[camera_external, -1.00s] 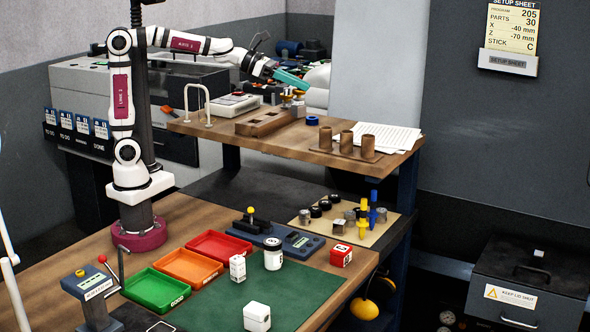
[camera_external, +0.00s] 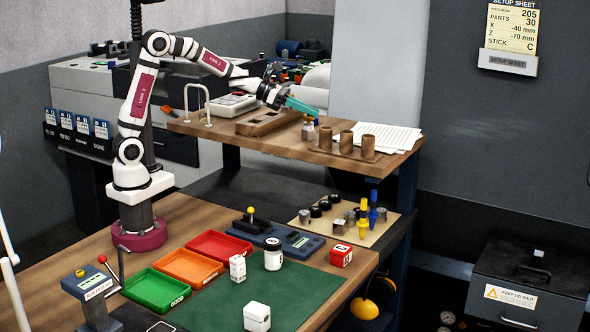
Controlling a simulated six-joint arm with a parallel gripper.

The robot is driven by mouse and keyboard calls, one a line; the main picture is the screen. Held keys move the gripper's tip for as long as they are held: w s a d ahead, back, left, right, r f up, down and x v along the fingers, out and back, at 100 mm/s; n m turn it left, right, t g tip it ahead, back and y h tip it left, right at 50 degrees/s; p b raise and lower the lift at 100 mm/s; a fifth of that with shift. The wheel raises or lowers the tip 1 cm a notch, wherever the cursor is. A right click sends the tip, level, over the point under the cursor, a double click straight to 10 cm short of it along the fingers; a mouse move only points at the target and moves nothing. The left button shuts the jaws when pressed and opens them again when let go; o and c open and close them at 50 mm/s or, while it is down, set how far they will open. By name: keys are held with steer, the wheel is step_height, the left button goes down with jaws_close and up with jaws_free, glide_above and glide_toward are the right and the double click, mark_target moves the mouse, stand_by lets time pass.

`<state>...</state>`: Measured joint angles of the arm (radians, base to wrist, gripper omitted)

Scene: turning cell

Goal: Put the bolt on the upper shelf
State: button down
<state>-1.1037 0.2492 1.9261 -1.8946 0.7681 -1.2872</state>
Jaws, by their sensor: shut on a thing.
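My gripper (camera_external: 311,122) is over the upper shelf (camera_external: 225,130), right of the wooden block, with its teal part sloping down to the right. It is shut on a small greyish thing, apparently the bolt (camera_external: 308,132), which shows just below the teal part. The bolt is small and partly hidden by the gripper. I cannot tell whether it touches the shelf top.
On the shelf stand a brown slotted block (camera_external: 268,123), several brown cylinders (camera_external: 347,139) on a board, papers (camera_external: 390,138) and a white bent rail (camera_external: 187,104). Below are red (camera_external: 218,236), orange and green trays. Bare shelf shows along the front edge.

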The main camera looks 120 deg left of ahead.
steer(key=c, duration=0.9)
jaws_free()
